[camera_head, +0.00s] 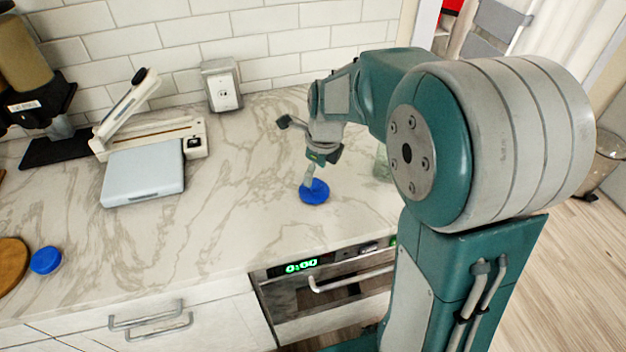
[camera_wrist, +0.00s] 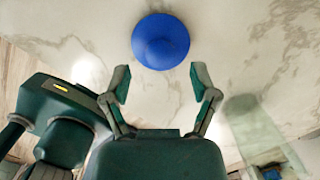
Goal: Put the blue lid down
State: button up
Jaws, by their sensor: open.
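A blue lid (camera_head: 314,192) appears to lie on the marble countertop, directly below my gripper (camera_head: 309,177) in the head view. In the wrist view the blue lid (camera_wrist: 160,41) is round with a raised middle and lies just beyond the fingertips. My gripper (camera_wrist: 160,83) is open there, with its two fingers spread apart and nothing between them. A second blue round lid-like piece (camera_head: 46,260) lies on the counter at the far left, beside a wooden board (camera_head: 11,262).
A translucent greenish glass (camera_head: 382,165) stands right of my gripper, partly hidden by my arm. A grey-white appliance with a raised lever (camera_head: 143,172) and a dark coffee machine (camera_head: 45,110) stand at the left back. The oven (camera_head: 325,290) is under the counter's front edge. Bare marble lies left of the lid.

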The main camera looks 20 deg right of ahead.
aim_at(320, 184)
notch_tip(320, 184, up, 7)
jog(key=s+r+n+t, duration=0.2)
jog(key=s+n, duration=0.8)
jog(key=n, duration=0.3)
jog(key=s+r+n+t+h, duration=0.1)
jog(key=s+r+n+t, duration=0.1)
jog(key=s+n, duration=0.8)
jog(key=n, duration=0.4)
jog(key=shift+s+a+r, duration=0.2)
jog(key=shift+s, duration=0.1)
jog(key=shift+o, duration=0.4)
